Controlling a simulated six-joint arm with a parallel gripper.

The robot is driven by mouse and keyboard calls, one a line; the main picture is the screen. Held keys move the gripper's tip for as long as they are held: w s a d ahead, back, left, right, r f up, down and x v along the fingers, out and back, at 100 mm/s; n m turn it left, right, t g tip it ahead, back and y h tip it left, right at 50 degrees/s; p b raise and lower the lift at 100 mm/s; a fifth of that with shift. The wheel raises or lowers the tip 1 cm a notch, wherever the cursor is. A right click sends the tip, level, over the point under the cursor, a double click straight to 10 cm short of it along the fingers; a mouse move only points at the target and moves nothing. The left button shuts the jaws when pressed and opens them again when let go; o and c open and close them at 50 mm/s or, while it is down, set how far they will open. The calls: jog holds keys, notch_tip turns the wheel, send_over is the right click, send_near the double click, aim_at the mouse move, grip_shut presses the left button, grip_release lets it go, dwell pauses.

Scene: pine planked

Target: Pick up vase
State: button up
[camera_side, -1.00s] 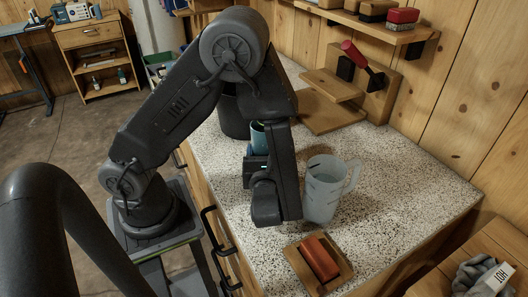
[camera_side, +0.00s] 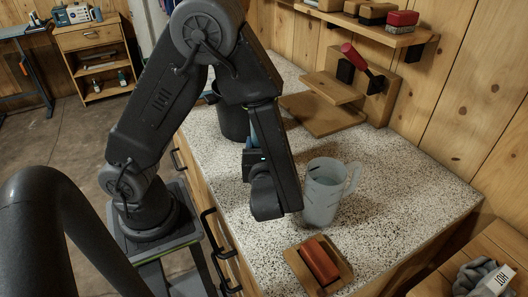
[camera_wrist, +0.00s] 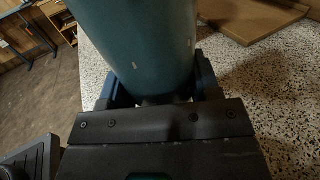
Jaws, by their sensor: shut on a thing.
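The vase (camera_wrist: 140,40) is a smooth teal cylinder with a few small pale marks, close up in the wrist view. My gripper (camera_wrist: 157,84) has its blue fingers on either side of the vase and is shut on it. The vase's top is out of the wrist view. In the side view my gripper (camera_side: 254,158) is over the left part of the counter. There my arm hides most of the vase, and I cannot tell its height above the counter.
A translucent pitcher (camera_side: 322,194) stands close to the right of my wrist. A red-topped brush on a wooden tray (camera_side: 345,268) lies at the front. A dark pot (camera_side: 232,122) stands behind my gripper. The speckled counter (camera_side: 405,195) is clear at the right.

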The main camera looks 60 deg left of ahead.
notch_tip(320, 180, up, 31)
jog(key=w+a+r+n+g+y, duration=0.2)
jog(key=w+a+n+g, duration=0.45)
jog(key=w, duration=0.55)
jog(key=w+a+f+n+g+h, duration=0.1)
jog(key=w+a+g, duration=0.25)
jog(key=a, duration=0.25)
jog(key=w+a+f+n+g, duration=0.2)
jog(key=a+g, duration=0.2)
jog(key=a, duration=0.1)
jog(key=shift+m, duration=0.25)
notch_tip(320, 180, down, 4)
jog(key=shift+d+f, duration=0.1)
jog(key=shift+f, duration=0.1)
jog(key=shift+f, duration=0.15)
